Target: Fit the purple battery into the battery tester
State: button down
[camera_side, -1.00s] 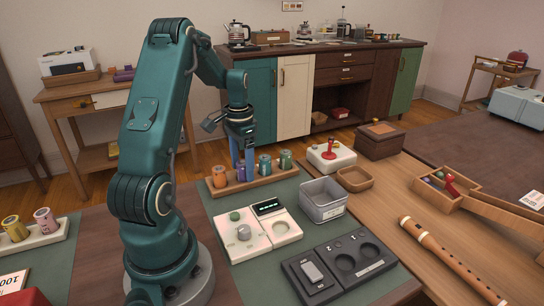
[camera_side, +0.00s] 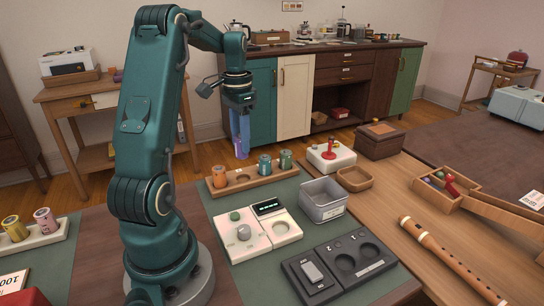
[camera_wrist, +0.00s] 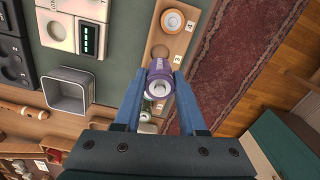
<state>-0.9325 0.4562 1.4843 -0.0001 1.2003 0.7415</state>
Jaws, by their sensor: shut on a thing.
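My gripper (camera_side: 240,133) is shut on the purple battery (camera_side: 241,151) and holds it upright above the wooden battery rack (camera_side: 231,188). In the wrist view the purple battery (camera_wrist: 159,78) sits between my two blue fingers, over the rack (camera_wrist: 187,42). An orange battery (camera_side: 219,177), a teal one (camera_side: 264,164) and a green one (camera_side: 285,160) stand in the rack, with an empty socket between orange and teal. The white device with a lit display (camera_side: 258,241) looks like the battery tester. It lies in front of the rack and has a shallow round recess beneath its display.
A grey open bin (camera_side: 323,207) stands right of the white device. A black device (camera_side: 322,278) with round recesses lies in front. A white joystick box (camera_side: 344,160), a wooden bowl (camera_side: 356,178) and a flute (camera_side: 445,258) lie to the right.

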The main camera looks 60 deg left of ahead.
jog(key=shift+r, duration=0.95)
jog(key=shift+d+f, duration=0.1)
jog(key=shift+d, duration=0.15)
jog(key=d+f+m, duration=0.1)
jog(key=d+m, duration=0.5)
jog(key=d, duration=1.3)
jog(key=shift+w+f, duration=0.25)
jog(key=shift+f, duration=1.3)
jog(key=shift+w+f, duration=0.2)
jog(key=shift+f, duration=1.35)
jog(key=shift+f, duration=0.95)
jog(key=shift+c, duration=2)
grip_release()
